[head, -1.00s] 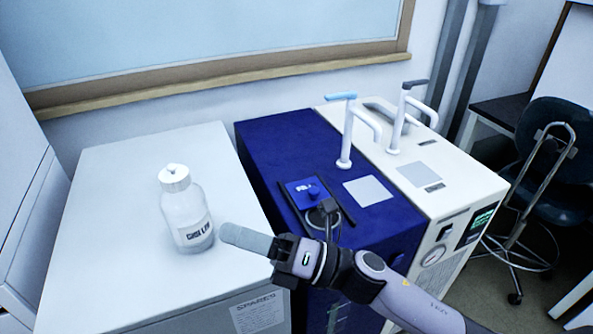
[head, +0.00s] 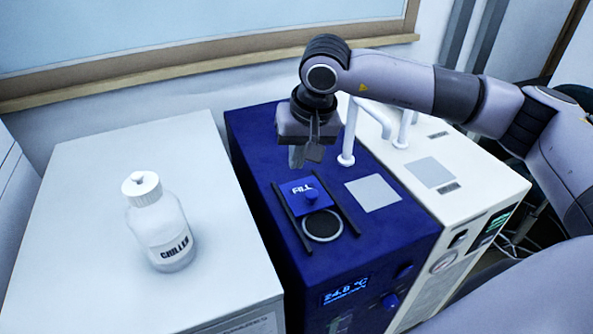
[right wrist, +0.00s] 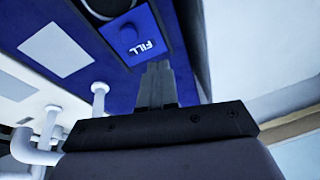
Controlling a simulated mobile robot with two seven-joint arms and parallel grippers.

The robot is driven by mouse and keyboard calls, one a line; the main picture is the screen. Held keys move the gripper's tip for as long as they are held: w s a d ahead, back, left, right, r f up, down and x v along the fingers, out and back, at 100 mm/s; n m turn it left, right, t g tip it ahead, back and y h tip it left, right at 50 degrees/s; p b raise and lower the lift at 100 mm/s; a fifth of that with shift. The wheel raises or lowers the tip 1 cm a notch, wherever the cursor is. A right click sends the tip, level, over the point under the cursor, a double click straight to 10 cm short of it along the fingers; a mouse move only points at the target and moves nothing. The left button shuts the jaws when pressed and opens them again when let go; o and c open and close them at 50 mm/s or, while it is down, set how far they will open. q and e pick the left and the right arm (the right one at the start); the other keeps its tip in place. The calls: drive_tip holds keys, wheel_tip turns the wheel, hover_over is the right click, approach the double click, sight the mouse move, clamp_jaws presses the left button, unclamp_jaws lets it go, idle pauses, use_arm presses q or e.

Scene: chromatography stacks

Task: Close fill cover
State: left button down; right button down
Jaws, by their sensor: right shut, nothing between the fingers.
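The fill cover is a small blue plate marked FILL with a round blue knob (head: 306,194). It sits between two dark rails (head: 349,210) on top of the blue unit (head: 262,135), behind the round dark fill opening (head: 322,226), which lies uncovered. My right gripper (head: 297,157) is shut and empty, pointing down just behind the cover, apparently apart from it. In the right wrist view, the shut fingers (right wrist: 156,72) point at the cover's FILL-marked edge (right wrist: 140,40), and part of the opening's ring (right wrist: 108,8) shows beyond the knob. My left gripper is out of view.
White pipes (head: 349,140) rise close to the right of my gripper. A pale square plate (head: 373,193) lies right of the rails. A white-capped bottle (head: 160,225) stands on the white cabinet (head: 90,240) at left. The cream unit (head: 480,195) stands at right.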

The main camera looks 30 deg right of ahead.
drive_tip(key=w+d+r+h, duration=0.1)
drive_tip(key=w+d+r, duration=0.1)
drive_tip(key=d, duration=0.1)
drive_tip(key=p, duration=0.1)
hover_over(304, 186)
drive_tip(key=shift+n+t+h, duration=0.3)
drive_tip(key=shift+t, duration=0.1)
drive_tip(key=f, duration=0.9)
drive_tip(key=shift+w, duration=0.25)
drive_tip(key=shift+s+f+p, duration=0.15)
drive_tip(key=shift+s+p, duration=0.15)
drive_tip(key=shift+p, duration=0.05)
drive_tip(key=shift+s+a+f+p, duration=0.15)
drive_tip(key=shift+s+f+p, duration=0.1)
drive_tip(key=shift+s, duration=0.55)
drive_tip(key=shift+s+a+f+p, duration=0.1)
drive_tip(key=shift+s+a+p, duration=0.1)
drive_tip(key=shift+s, duration=0.6)
